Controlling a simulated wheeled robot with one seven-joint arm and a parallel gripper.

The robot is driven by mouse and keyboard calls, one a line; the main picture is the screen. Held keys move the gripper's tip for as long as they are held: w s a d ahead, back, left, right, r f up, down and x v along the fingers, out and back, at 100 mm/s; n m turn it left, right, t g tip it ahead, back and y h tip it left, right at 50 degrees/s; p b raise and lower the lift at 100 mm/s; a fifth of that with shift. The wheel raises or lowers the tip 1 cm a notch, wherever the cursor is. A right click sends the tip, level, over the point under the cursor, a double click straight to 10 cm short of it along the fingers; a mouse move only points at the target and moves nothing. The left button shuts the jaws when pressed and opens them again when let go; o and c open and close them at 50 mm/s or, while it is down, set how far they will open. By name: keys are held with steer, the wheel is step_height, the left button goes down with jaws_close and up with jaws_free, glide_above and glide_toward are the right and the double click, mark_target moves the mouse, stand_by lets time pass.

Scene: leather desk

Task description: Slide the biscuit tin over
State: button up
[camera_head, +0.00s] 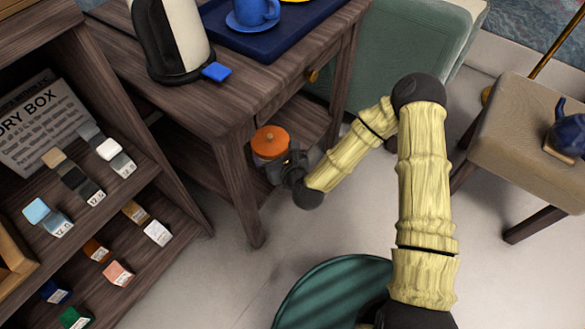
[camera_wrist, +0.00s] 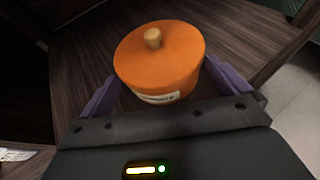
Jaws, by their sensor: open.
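The biscuit tin is an orange round tin (camera_head: 270,141) with a lid and a pale knob, standing upright on the lower shelf (camera_head: 302,122) of the wooden desk in the head view. In the wrist view the orange tin (camera_wrist: 160,65) stands on dark wood, with a pale label on its near side. My gripper (camera_wrist: 172,88) has a purple finger on each side of the tin's near part. The fingers are apart, and I cannot tell whether they touch it. In the head view my gripper (camera_head: 287,158) is at the tin's near right side, its fingers hard to make out.
The desk top (camera_head: 110,35) is above the shelf, and its front leg (camera_head: 240,190) stands just left of my gripper. A blue tray (camera_head: 270,35) and a kettle (camera_head: 172,40) are on top. A stool (camera_head: 520,140) is at right. A green round object (camera_head: 330,295) is on the floor.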

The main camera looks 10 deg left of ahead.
steer(key=p+v, duration=0.9)
steer(key=v, duration=0.4)
steer(key=shift+p, duration=0.35)
steer(key=shift+s, duration=0.15)
